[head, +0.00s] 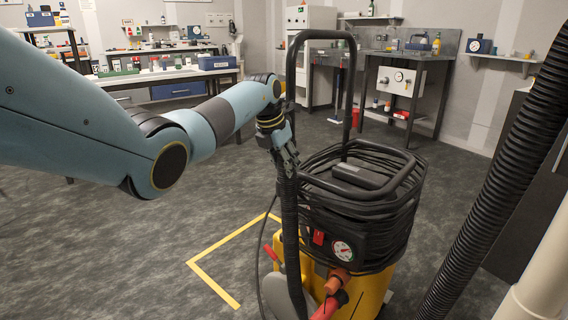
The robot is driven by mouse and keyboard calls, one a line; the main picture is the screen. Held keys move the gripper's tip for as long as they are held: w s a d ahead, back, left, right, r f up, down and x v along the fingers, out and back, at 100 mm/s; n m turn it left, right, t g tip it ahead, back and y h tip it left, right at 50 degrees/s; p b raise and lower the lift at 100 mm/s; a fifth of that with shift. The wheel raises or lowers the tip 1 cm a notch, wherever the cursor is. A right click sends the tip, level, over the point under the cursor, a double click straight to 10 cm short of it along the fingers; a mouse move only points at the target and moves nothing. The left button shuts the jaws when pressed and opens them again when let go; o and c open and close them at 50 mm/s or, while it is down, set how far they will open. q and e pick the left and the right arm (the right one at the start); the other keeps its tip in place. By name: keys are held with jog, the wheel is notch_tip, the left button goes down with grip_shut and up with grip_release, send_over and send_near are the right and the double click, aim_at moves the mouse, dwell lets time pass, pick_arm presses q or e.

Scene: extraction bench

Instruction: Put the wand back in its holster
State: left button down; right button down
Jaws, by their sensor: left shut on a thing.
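My left gripper (286,163) hangs in front of the machine's tall black handle. It is shut on the upper end of a dark, ribbed wand (290,235). The wand runs nearly upright down the left side of the yellow machine (372,292) and leaves the picture at the bottom edge. A grey rounded part (272,292) shows beside the wand's lower length. I cannot tell which part is the holster, or whether the wand's lower end is in it. My right gripper is not in view.
The machine carries a coiled black hose (395,222), a gauge (343,250) and a black push handle (291,65). A thick corrugated hose (500,170) crosses the right foreground. Yellow floor tape (225,245) marks a corner. Open floor lies left; benches stand behind.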

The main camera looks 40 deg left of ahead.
pick_arm(q)
jog(key=shift+f, duration=0.4)
jog(key=c, duration=0.8)
grip_release()
jog(key=shift+o, duration=0.2)
jog(key=shift+r, duration=0.1)
jog(key=v, duration=1.1)
jog(key=shift+s+r, duration=0.15)
jog(key=shift+r, duration=0.25)
